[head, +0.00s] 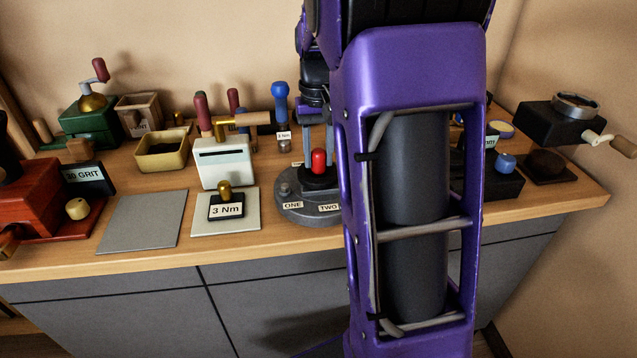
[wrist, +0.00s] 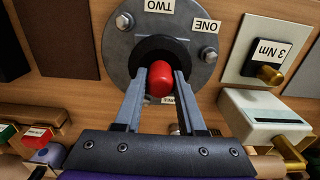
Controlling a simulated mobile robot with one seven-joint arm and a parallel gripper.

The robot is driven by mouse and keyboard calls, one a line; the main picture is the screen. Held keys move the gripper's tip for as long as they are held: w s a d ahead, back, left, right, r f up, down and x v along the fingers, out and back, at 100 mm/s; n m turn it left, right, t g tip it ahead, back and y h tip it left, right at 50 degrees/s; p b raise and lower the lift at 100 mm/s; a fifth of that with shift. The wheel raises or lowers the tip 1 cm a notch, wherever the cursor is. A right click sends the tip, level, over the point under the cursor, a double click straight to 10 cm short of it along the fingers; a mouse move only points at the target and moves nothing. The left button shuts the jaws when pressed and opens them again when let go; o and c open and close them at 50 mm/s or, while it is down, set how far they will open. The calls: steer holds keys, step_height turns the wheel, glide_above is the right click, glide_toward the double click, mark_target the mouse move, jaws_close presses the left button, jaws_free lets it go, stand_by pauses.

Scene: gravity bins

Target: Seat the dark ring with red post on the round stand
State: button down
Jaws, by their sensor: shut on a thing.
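The dark ring (head: 318,184) with its upright red post (head: 319,160) is over the middle of the grey round stand (head: 301,197). My gripper (head: 318,156) points down, with its two fingers shut on the red post. In the wrist view the red post (wrist: 160,80) sits between the fingertips, and the dark ring (wrist: 158,45) looks roughly centred on the round stand (wrist: 119,58). I cannot tell whether the ring rests fully on the stand or sits slightly above it. Labels ONE and TWO show on the stand. My arm hides its right side in the head view.
A white slotted box (head: 223,165) and a pale 3 Nm plate (head: 240,222) stand just left of the stand. A blue-handled tool (head: 281,105) is behind. A grey mat (head: 140,222) lies bare at the left. My arm covers the bench to the right.

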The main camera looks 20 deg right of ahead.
steer(key=shift+f, duration=0.1)
steer(key=shift+c, duration=2.1)
jaws_free()
step_height(320, 180, up, 17)
steer(key=p, duration=0.3)
